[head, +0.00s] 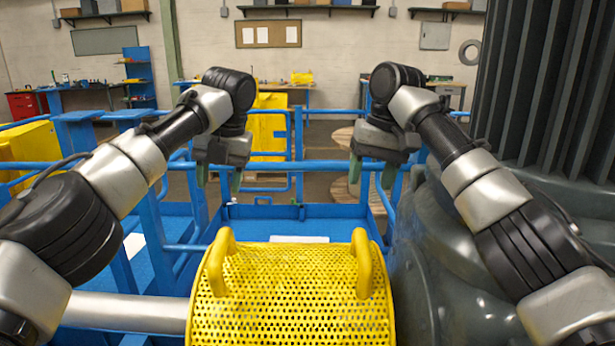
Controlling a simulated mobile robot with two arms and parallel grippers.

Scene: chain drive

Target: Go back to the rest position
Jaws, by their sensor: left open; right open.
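My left gripper (219,175) is open and empty, pointing down in the air beyond the left handle of the yellow guard. My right gripper (371,178) is open and empty, pointing down at about the same height, beyond the right handle. Both grippers are raised and apart from the guard. The yellow perforated guard (290,300) is in the bottom middle, with two upright handles, one on the left (218,262) and one on the right (363,265). Its near end is cut off by the picture edge.
A large dark ribbed machine housing (545,95) stands close on the right. A silver shaft (135,308) runs to the guard's left. Blue railings (320,167) surround a blue platform. A yellow cabinet (268,125) and workbenches stand farther back. Open air lies between my grippers.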

